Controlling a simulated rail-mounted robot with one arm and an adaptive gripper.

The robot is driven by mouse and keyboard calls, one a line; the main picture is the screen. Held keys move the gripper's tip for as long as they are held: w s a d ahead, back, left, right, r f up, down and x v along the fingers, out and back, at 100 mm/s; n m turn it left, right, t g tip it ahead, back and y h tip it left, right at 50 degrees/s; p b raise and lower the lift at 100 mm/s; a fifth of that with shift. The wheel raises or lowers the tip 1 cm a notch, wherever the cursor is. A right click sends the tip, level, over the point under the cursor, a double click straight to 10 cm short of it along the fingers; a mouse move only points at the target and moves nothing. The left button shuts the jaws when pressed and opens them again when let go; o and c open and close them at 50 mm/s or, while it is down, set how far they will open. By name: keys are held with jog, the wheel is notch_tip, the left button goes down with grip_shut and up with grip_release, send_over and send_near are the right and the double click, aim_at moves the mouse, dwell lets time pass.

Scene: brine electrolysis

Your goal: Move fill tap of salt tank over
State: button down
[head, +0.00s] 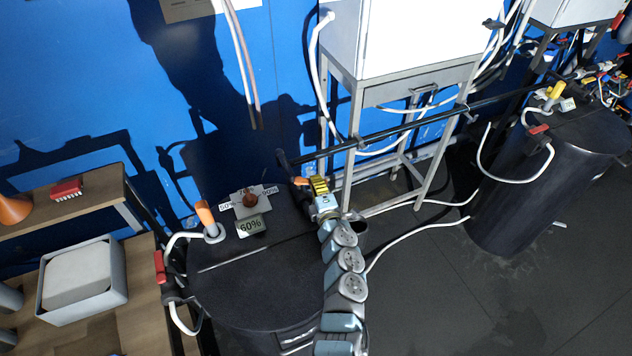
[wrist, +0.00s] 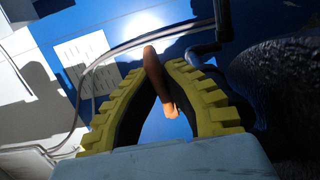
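The dark round tank (head: 255,285) stands at the lower left in the head view, with a "60%" display (head: 251,226) on its lid. My gripper (head: 311,184), with yellow ribbed fingers, is over the tank's back right edge. An orange tap handle (head: 300,181) shows at its fingertips, near the end of a dark pipe (head: 282,158). In the wrist view the orange-brown handle (wrist: 154,72) lies between the converging fingertips (wrist: 157,66), which look closed on it. The tap's spout cannot be made out.
On the lid stand another orange-handled fitting (head: 205,213) and a dial plate (head: 262,205) with percent marks. A grey metal stand (head: 345,145) is behind my gripper. A second dark tank (head: 530,190) is at right. A wooden shelf (head: 130,300) is at left.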

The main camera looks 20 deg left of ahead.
jog(key=c, duration=1.2)
grip_release()
jog(key=shift+o, duration=0.2)
jog(key=shift+v, duration=6)
